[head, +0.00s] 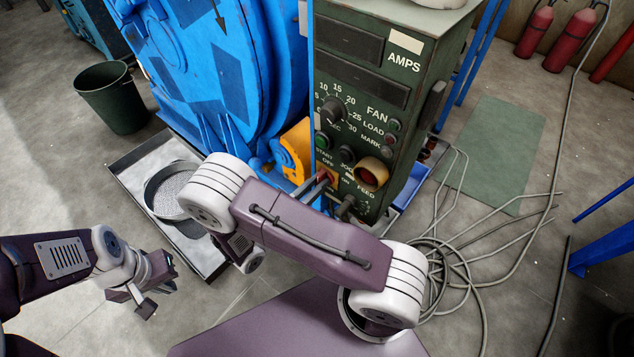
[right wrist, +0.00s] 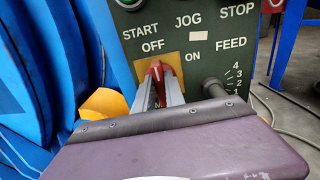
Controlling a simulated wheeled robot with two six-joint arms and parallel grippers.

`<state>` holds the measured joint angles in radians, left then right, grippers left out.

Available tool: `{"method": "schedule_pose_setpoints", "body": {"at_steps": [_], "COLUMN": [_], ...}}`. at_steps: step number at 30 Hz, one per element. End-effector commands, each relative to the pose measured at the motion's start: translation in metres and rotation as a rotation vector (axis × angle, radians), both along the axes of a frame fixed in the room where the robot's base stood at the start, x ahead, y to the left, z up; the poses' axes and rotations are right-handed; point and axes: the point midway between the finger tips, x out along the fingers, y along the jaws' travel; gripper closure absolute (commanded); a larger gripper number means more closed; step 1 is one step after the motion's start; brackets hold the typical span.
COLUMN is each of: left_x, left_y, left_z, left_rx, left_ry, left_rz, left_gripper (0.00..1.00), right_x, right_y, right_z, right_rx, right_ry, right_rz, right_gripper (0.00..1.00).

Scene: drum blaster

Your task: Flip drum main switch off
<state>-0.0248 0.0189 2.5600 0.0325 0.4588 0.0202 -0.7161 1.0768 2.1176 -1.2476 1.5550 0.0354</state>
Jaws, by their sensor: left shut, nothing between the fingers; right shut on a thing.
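The green control box (head: 350,60) carries the red main switch (head: 327,175) on a yellow plate, low on its front. In the right wrist view the red switch (right wrist: 156,71) sits below the OFF label, with ON to its right. Its handle is partly hidden by the fingers, and its exact setting is hard to tell. My right gripper (head: 318,184) is shut on the red switch; its two grey fingers flank the handle in the right wrist view (right wrist: 159,88). My left gripper (head: 147,296) is shut and empty, low over the floor at the left.
A feed knob (right wrist: 214,87) stands close right of the switch. The blue blaster drum (head: 230,70) is left of the box. A metal tray (head: 130,170) with a round pan lies on the floor. Loose cables (head: 450,250) coil at the right.

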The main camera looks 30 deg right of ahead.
Motion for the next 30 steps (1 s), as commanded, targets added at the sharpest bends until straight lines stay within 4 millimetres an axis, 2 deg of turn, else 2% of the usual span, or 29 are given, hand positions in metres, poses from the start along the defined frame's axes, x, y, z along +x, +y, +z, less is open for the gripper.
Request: {"method": "schedule_pose_setpoints", "body": {"at_steps": [1, 2, 3, 4, 14, 24, 30], "left_x": [0.000, 0.000, 0.000, 0.000, 0.000, 0.000, 0.000], "left_y": [0.000, 0.000, 0.000, 0.000, 0.000, 0.000, 0.000], "left_z": [0.000, 0.000, -0.001, -0.001, 0.002, 0.023, 0.025], "left_rx": [0.000, 0.000, 0.000, 0.000, 0.000, 0.000, 0.000], "left_ry": [0.000, 0.000, 0.000, 0.000, 0.000, 0.000, 0.000], "left_rz": [0.000, 0.000, 0.000, 0.000, 0.000, 0.000, 0.000], "left_gripper": [1.00, 1.00, 1.00, 1.00, 1.00, 1.00, 1.00], "right_x": [-0.001, -0.001, -0.001, -0.001, -0.001, -0.028, -0.035], "right_y": [0.000, 0.000, 0.000, 0.000, 0.004, 0.068, 0.084], "right_z": [-0.002, -0.002, -0.002, -0.002, 0.000, 0.001, -0.001], "right_rx": [0.003, 0.003, 0.003, 0.003, 0.002, 0.002, 0.002], "right_ry": [0.006, 0.006, 0.004, 0.004, 0.001, 0.002, 0.003], "right_rz": [-0.002, -0.002, -0.002, -0.001, 0.001, 0.005, 0.000], "right_gripper": [1.00, 0.77, 0.66, 0.64, 0.64, 0.64, 0.64]}}
